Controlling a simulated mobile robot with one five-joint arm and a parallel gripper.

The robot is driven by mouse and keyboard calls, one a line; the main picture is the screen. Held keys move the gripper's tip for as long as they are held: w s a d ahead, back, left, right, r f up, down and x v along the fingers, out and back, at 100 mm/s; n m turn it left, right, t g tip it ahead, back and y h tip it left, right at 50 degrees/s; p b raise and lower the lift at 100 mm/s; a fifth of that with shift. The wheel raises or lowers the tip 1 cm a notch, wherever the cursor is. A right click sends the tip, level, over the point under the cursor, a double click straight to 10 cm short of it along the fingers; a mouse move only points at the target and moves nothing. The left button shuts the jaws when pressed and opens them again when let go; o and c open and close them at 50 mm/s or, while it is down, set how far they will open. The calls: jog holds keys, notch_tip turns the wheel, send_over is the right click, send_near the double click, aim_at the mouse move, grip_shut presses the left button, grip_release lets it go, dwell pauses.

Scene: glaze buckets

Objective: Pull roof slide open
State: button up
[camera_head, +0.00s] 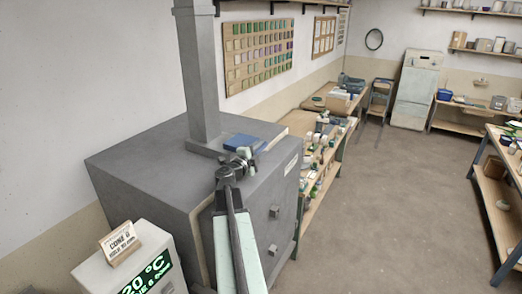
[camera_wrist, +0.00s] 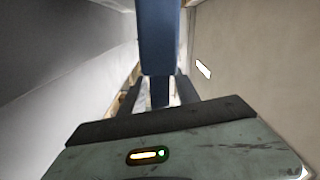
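A flat blue slide (camera_head: 247,143) lies on the grey kiln's roof, near its right edge and beside the grey flue column (camera_head: 197,75). My gripper (camera_head: 243,157) is at the near side of the slide, at the roof's front edge, and partly covers it. In the wrist view, the blue slide (camera_wrist: 158,38) runs down the middle, and a narrower blue part (camera_wrist: 160,90) reaches between my dark fingers. Thin light gaps show between this part and the fingers, so my gripper (camera_wrist: 160,98) looks open around it. The fingertip ends are hard to make out.
A white controller box (camera_head: 125,258) with a cone sign (camera_head: 120,240) stands at the lower left. The floor (camera_head: 390,210) to the right is clear.

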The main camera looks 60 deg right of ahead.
jog(key=a, duration=0.7)
jog(key=shift+a, duration=0.4)
jog(key=shift+d, duration=0.1)
jog(key=shift+f, duration=0.1)
